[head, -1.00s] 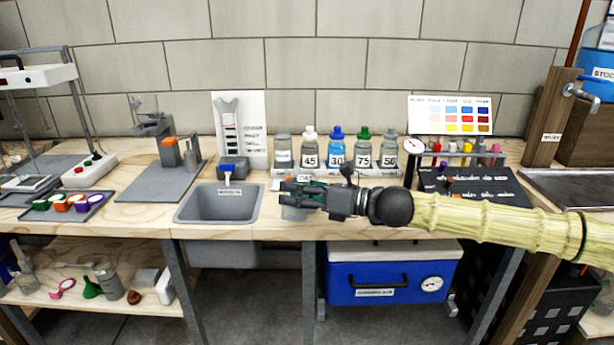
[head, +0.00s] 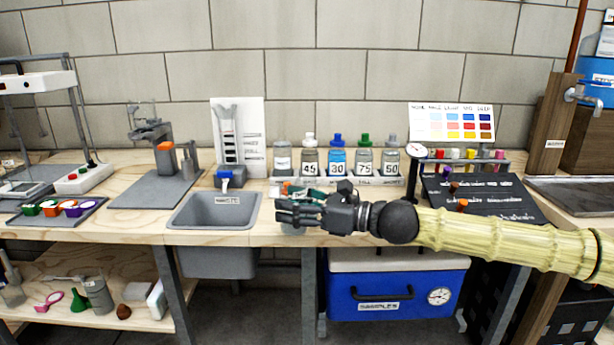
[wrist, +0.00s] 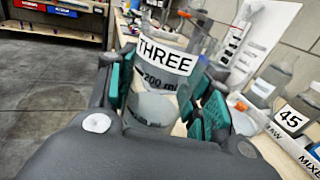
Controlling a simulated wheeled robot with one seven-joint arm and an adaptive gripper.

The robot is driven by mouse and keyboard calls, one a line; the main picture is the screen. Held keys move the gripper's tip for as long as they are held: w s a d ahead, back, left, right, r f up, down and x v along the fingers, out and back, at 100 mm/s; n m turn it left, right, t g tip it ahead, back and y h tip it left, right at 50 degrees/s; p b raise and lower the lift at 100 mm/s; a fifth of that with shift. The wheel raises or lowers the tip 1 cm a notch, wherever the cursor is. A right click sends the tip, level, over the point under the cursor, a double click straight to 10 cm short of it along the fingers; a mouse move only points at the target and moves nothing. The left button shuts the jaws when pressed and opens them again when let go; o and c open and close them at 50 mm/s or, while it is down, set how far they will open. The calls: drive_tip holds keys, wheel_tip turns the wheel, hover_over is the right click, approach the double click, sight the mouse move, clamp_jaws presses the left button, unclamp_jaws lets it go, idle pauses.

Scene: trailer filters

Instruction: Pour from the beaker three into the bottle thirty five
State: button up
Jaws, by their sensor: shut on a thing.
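My gripper (head: 283,212) is shut on a clear beaker labelled THREE (wrist: 165,52), with its teal-padded fingers on both sides in the wrist view (wrist: 165,98). The beaker looks close to upright; its contents are hard to make out. In the head view it is mostly hidden behind the gripper, near the bench's front edge. A row of bottles stands behind: a clear one with an unreadable label (head: 283,158), 45 with a white cap (head: 309,157), 30 with a blue cap (head: 337,157), 75 with a green cap (head: 364,158) and 50 with a grey cap (head: 390,160). No label reads 35.
The grey sink (head: 214,210) lies left of my gripper. A dark board (head: 480,200) and a colour chart (head: 452,120) are at the right. A white scale card (head: 238,135) stands behind the sink. Some bare bench shows between sink and bottles.

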sight(305, 185)
drive_tip(key=shift+r+p, duration=1.75)
drive_tip(key=shift+r, duration=0.85)
drive_tip(key=shift+f, duration=0.1)
